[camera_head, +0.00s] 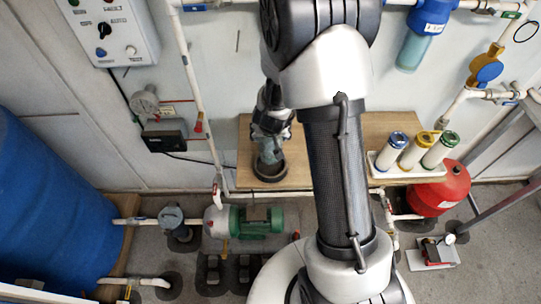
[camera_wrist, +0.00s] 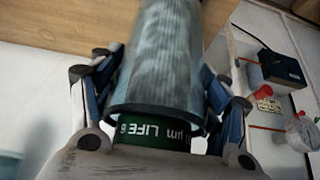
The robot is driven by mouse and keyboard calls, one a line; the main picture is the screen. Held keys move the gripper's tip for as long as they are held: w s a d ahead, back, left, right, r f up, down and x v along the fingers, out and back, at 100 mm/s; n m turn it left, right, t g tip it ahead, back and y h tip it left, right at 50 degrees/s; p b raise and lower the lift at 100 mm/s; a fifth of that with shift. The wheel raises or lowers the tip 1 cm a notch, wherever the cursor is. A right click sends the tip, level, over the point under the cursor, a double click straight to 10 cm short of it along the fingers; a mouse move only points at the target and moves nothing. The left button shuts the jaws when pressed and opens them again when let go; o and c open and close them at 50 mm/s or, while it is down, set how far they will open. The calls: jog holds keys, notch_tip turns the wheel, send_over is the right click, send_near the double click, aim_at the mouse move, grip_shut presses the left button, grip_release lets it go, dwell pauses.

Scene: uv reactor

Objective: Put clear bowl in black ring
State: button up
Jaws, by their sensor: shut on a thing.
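In the head view my gripper (camera_head: 270,127) points down over the wooden bench, shut on the clear bowl (camera_head: 270,152). The bowl is a see-through greyish cylinder. Its lower end is at the black ring (camera_head: 270,174), a low dark round holder on the bench; whether it rests inside or just above cannot be told. In the wrist view my gripper (camera_wrist: 163,98) has its blue-grey fingers on both sides of the bowl (camera_wrist: 165,60). A green band with white lettering (camera_wrist: 150,130) shows by the bowl's dark rim. The bowl's far end is out of that view.
A white tray with several cartridges, topped blue, yellow and green (camera_head: 418,152), stands at the bench's (camera_head: 240,178) right. A white pipe (camera_head: 203,110) runs just left of the bench. A green pump (camera_head: 245,222) sits below on the floor. Bench surface around the ring is mostly clear.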

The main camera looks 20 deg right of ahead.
jog(key=shift+w+f+b, duration=0.1)
jog(key=shift+f+b, duration=1.9)
jog(key=shift+f, duration=1.8)
jog(key=shift+f, duration=0.15)
jog(key=o, duration=1.7)
